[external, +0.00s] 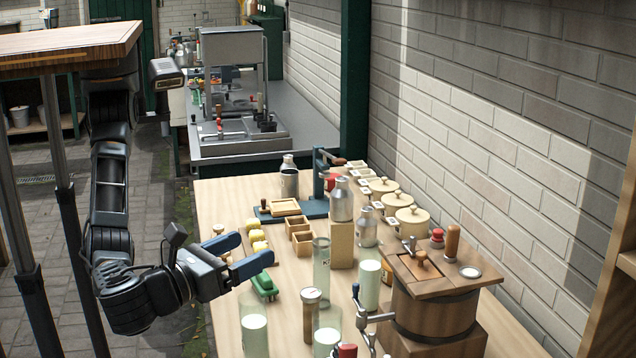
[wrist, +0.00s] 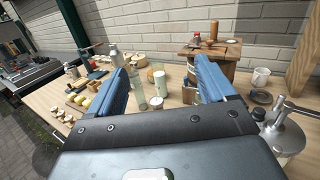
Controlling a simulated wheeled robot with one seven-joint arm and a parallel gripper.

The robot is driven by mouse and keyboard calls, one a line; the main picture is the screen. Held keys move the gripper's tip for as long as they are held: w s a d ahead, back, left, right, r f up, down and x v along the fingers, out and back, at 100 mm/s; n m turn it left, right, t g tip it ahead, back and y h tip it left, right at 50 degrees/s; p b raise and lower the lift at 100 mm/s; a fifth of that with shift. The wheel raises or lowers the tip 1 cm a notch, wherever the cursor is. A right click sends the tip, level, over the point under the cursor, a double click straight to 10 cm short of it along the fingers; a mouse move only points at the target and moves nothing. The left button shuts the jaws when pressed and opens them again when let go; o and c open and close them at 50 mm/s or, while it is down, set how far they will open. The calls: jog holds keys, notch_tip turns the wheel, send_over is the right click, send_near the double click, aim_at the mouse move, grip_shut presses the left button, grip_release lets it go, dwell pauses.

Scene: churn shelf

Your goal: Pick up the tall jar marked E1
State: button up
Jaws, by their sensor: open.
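A tall, narrow clear glass jar (external: 321,268) stands upright on the wooden table in the external view. It has a dark mark on its side, too small to read surely as E1. A tall clear jar, likely the same one, shows in the wrist view (wrist: 138,92), between my fingers and nearer the left one. My gripper (external: 256,250) is open and empty, with blue fingers pointing right over the table's left side. The jar stands to the right of the fingertips, apart from them. In the wrist view my gripper (wrist: 160,62) frames several jars.
A green object (external: 264,287) lies below the fingers. A wooden block (external: 342,246) bears a metal bottle (external: 341,198). A wooden churn (external: 434,305) stands at right.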

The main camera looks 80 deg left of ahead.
aim_at(316, 328)
jog(key=w+d+f+m+h+b, duration=0.1)
jog(key=w+f+b, duration=0.1)
jog(key=f+b, duration=0.3)
jog(key=w+d+f+m+h+b, duration=0.1)
jog(key=w+f+b, duration=0.2)
jog(key=f+b, duration=0.1)
jog(key=w+d+f+t+h+b, duration=0.1)
jog(key=w+f+b, duration=0.2)
jog(key=f+b, duration=0.2)
jog(key=shift+d+f+m+h+b, duration=0.2)
jog(key=shift+f+m+h+b, duration=0.15)
jog(key=shift+f, duration=0.25)
jog(key=shift+w+f, duration=0.1)
jog(key=shift+w, duration=0.1)
jog(key=x, duration=0.7)
jog(key=shift+w+a, duration=0.15)
jog(key=shift+w, duration=0.2)
jog(key=shift+c, duration=0.2)
grip_shut()
